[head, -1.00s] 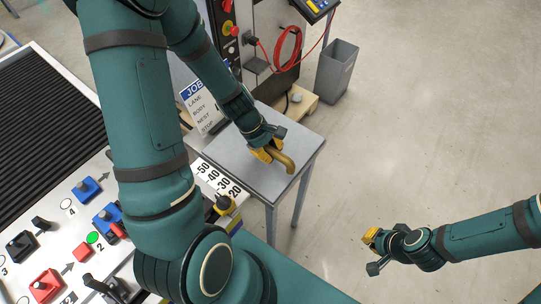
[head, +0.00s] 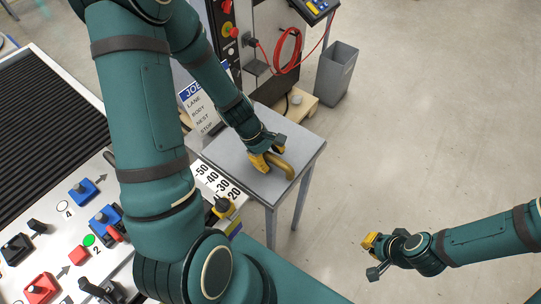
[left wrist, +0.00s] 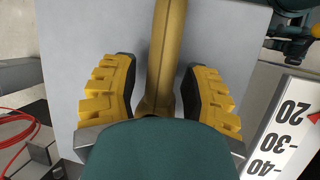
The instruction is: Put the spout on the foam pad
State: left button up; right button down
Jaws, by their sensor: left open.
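The spout (head: 284,168) is a curved brass-coloured pipe. It lies on the flat grey top (head: 235,160) of a small table, which may be the foam pad; I see no separate pad. My left gripper (head: 268,166) is over the spout's near end. In the left wrist view the spout (left wrist: 168,45) runs between the two yellow fingers, with a gap on each side, so the gripper is open around it. My teal wrist hides the spout's lower end there. My right gripper (head: 373,257) hangs over bare floor, away from the table; its jaw opening is unclear.
A control panel with a number scale (head: 217,187) and coloured switches stands left of the table. A JOB sign (head: 200,106) stands behind the table's left side. A grey bin (head: 337,75) and a red coiled hose (head: 288,50) are beyond. The floor at right is clear.

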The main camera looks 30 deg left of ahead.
pick_arm(q)
jog(key=shift+r, duration=0.4)
jog(key=p+v, duration=0.4)
jog(key=v, duration=0.7)
jog(key=shift+a+r, duration=0.15)
jog(key=shift+a, duration=0.05)
jog(key=shift+s, duration=0.15)
